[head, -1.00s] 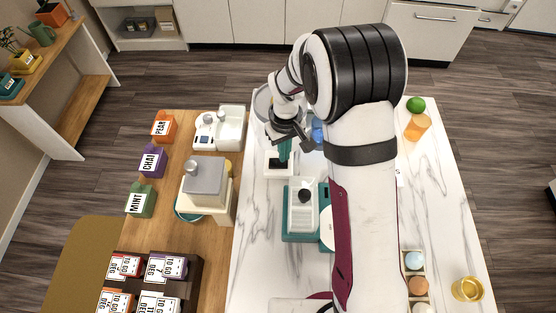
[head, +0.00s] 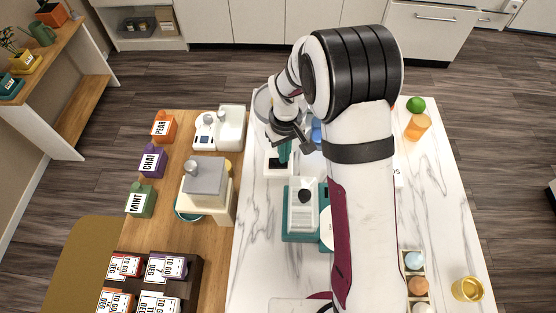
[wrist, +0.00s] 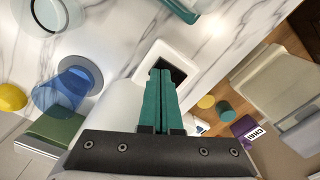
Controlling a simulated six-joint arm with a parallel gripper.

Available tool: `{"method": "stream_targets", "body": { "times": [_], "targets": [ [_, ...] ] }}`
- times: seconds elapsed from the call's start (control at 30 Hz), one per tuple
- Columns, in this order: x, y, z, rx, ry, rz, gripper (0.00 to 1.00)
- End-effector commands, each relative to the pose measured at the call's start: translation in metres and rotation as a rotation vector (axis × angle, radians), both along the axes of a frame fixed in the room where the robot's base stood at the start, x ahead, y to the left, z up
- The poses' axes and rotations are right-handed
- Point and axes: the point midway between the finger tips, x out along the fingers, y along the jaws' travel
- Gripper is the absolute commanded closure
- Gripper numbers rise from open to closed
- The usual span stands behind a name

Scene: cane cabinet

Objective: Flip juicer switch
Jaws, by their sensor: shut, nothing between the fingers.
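My gripper (head: 284,152) has teal fingers, pressed together with nothing between them. It points down over a white appliance (head: 271,172) with a dark square recess, which may be the juicer. In the wrist view the shut fingers (wrist: 161,73) cover part of the dark recess in its white frame (wrist: 188,47). A white rounded body (wrist: 118,105) sits beside and partly behind the fingers. I cannot tell whether the fingertips touch the appliance. No switch can be made out clearly; the fingers may hide it.
A blue translucent cup (wrist: 62,90) stands close by, with a yellow fruit (wrist: 12,97) at the edge. A teal-and-white scale-like device (head: 302,207) stands nearer on the marble top. A wooden counter (head: 170,185) with labelled boxes lies left. My arm hides much of the marble.

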Motion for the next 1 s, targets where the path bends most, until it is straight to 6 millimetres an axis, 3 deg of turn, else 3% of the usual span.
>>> {"method": "stream_targets", "body": {
  "times": [0.63, 1.0],
  "targets": [
    [0.000, 0.000, -0.009, 0.000, 0.000, 0.000, 1.00],
    [0.001, 0.000, 0.030, 0.001, -0.003, 0.000, 1.00]
  ]
}}
